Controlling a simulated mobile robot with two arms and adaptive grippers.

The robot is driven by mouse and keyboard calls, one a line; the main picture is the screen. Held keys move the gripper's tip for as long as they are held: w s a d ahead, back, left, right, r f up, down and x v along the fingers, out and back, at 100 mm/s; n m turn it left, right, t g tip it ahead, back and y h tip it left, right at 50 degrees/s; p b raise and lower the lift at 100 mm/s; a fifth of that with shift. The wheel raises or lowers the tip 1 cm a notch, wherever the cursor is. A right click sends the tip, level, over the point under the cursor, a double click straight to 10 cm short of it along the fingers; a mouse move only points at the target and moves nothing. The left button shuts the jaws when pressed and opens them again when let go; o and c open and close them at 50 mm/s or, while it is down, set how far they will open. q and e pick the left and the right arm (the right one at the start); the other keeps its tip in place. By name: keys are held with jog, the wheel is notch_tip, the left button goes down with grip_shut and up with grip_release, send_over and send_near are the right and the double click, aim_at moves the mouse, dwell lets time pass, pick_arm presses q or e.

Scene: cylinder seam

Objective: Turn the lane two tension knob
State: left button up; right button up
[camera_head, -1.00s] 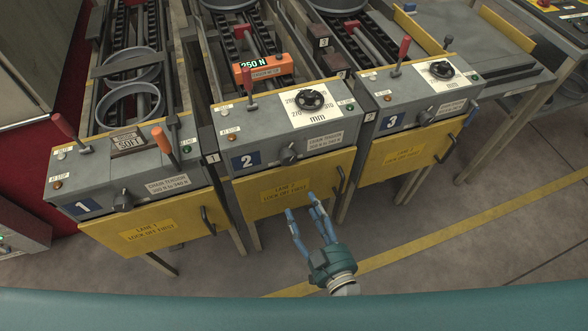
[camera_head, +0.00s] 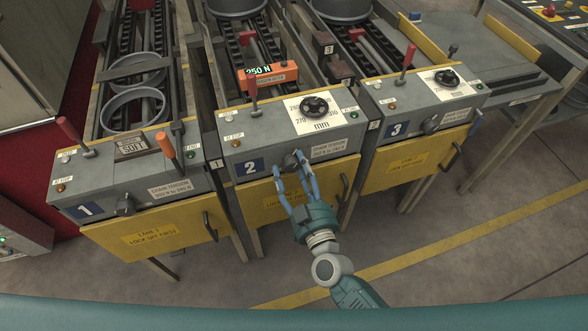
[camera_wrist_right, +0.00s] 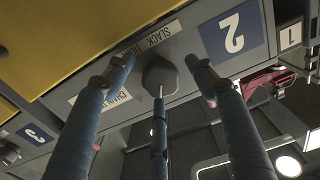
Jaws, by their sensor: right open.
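The lane two tension knob (camera_head: 290,161) is a dark grey knob on the front panel between the blue "2" plate (camera_head: 249,167) and the chain tension label (camera_head: 328,147). It also shows in the right wrist view (camera_wrist_right: 160,76), in the middle. My right gripper (camera_head: 289,166) is open, its blue fingers reaching up to the knob. In the wrist view, two fingers lie on either side of the knob and the third lies in front of it; I cannot tell whether any touch. The fingers partly hide the knob in the head view. My left gripper is not in view.
An orange meter (camera_head: 265,75) reading 250 N sits on lane two behind its panel. A red-handled lever (camera_head: 253,93) and a black handwheel (camera_head: 315,105) stand on top. Yellow lock-off panels hang below each lane. Lanes one and three flank lane two; the floor in front is clear.

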jog(key=shift+c, duration=0.3)
jog(key=c, duration=1.1)
jog(key=shift+m, duration=0.3)
